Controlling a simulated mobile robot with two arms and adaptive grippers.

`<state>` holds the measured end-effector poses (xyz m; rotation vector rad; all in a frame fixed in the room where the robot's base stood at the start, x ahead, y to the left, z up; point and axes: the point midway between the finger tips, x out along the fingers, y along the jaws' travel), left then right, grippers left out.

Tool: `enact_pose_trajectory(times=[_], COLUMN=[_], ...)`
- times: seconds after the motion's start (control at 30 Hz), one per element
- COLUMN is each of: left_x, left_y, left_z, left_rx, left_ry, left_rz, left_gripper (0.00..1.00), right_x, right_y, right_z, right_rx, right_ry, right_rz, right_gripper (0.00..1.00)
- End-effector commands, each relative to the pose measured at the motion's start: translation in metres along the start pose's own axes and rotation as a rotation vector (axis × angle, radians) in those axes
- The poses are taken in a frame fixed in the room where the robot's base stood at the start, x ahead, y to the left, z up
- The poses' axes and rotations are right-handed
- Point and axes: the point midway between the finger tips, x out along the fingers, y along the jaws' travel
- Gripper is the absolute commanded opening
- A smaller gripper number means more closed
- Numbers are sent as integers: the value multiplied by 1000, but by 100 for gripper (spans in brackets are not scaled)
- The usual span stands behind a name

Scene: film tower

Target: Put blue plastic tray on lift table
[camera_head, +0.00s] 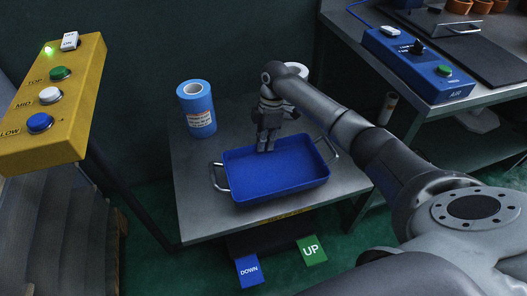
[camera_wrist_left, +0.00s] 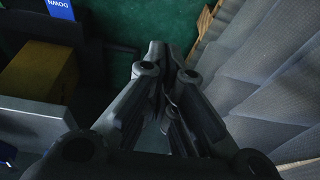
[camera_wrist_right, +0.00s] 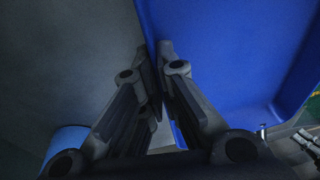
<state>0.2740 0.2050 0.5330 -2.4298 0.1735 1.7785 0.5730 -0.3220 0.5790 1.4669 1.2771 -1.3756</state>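The blue plastic tray (camera_head: 290,184), with a metal handle at each end, sits on the grey top of the lift table (camera_head: 200,222). My right gripper (camera_head: 266,147) points down at the tray's back wall. In the right wrist view its fingers (camera_wrist_right: 156,52) are close together on both sides of the blue wall (camera_wrist_right: 222,55), one outside and one inside, shut on it. My left gripper (camera_wrist_left: 167,50) shows only in the left wrist view, with its fingertips together and nothing between them. It hangs over the floor beside grey ridged sheets.
A blue roll (camera_head: 197,108) stands at the table's back left. A yellow button box (camera_head: 55,105) is at the left. A workbench (camera_head: 440,100) with a blue AIR box (camera_head: 418,65) is at the right. DOWN (camera_head: 249,270) and UP (camera_head: 312,250) pedals lie below the table.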

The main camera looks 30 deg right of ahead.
Motion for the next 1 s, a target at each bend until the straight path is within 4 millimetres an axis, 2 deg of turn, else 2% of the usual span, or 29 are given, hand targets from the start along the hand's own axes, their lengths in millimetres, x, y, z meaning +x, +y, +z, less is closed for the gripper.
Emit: enact_pose_trajectory(times=[0.17, 0.33, 0.67, 0.87, 1.0], left_x=[-10, 3, 2, 2, 2], left_y=[0, 0, 0, 0, 0], left_z=[0, 4, 4, 4, 4], left_rx=[0, 0, 0, 0, 0], left_ry=[7, 5, 5, 5, 5], left_rz=[-1, -1, -1, -1, -1], left_gripper=[0, 0, 0, 0, 0], right_x=[8, 35, 37, 38, 38], right_y=[4, 7, 7, 7, 7], right_z=[-5, 0, 1, 1, 1], right_rx=[-1, -1, 0, 0, 0], right_ry=[0, 0, 0, -1, -1], right_rz=[1, 1, 1, 1, 1], right_gripper=[0, 0, 0, 25, 27])
